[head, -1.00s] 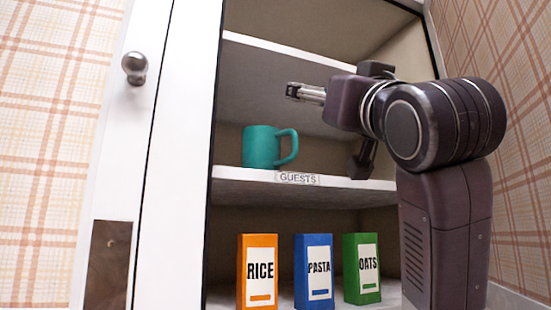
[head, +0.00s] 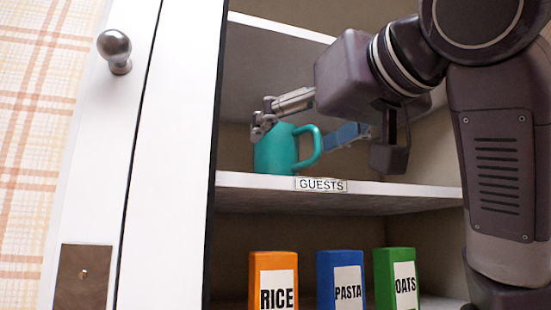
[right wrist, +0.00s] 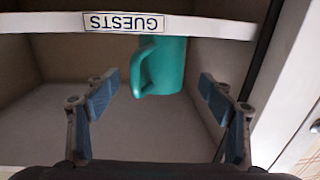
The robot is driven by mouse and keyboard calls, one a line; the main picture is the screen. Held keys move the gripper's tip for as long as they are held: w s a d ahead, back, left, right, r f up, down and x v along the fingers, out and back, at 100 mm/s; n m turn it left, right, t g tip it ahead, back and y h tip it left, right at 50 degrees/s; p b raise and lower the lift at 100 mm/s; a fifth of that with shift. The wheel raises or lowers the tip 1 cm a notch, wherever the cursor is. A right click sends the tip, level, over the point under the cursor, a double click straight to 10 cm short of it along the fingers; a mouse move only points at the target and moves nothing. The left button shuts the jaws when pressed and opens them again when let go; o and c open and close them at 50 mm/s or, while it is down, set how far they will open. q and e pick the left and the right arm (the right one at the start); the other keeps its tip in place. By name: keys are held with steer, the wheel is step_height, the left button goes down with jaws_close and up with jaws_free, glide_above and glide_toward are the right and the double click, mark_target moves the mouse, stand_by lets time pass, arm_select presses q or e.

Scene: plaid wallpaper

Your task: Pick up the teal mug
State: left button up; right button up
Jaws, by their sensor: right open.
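The teal mug (head: 273,153) stands upright on the shelf marked GUESTS, with its handle to the right in the head view. My right gripper (head: 299,132) is open at the mug, with one finger by its upper left and a blue-padded finger beyond the handle. The finger by the rim hides part of the mug's top. In the right wrist view, the mug (right wrist: 166,68) shows upside down between the two spread fingers of the gripper (right wrist: 158,84), with clear gaps on both sides. My left gripper is not in view.
The GUESTS shelf (head: 405,197) has a white front edge. Below it stand a RICE box (head: 261,262), a PASTA box (head: 340,264) and an OATS box (head: 394,258). Another shelf edge (head: 280,27) is above. A white door (head: 180,120) with a knob stands left.

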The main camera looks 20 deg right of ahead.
mark_target(286, 144)
steer(key=shift+w+a+r+p, duration=0.1)
steer(key=shift+w+p, duration=0.15)
steer(key=shift+w, duration=0.25)
steer(key=shift+w+a+r+p, duration=0.1)
steer(key=shift+w+p, duration=0.15)
steer(key=shift+w, duration=0.2)
steer(key=w+p, duration=0.3)
steer(key=w, duration=0.1)
steer(key=shift+a+f, duration=0.2)
steer(key=shift+a, duration=0.05)
steer(key=shift+w+f, duration=0.15)
steer(key=shift+w, duration=0.3)
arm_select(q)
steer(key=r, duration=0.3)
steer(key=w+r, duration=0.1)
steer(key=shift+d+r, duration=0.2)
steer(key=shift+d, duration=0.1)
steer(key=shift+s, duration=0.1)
arm_select(e)
steer(key=shift+s, duration=0.1)
steer(key=shift+c, duration=0.2)
steer(key=shift+a, duration=0.1)
steer(key=shift+c, duration=1.2)
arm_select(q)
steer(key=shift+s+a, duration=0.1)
arm_select(e)
steer(key=c, duration=1.2)
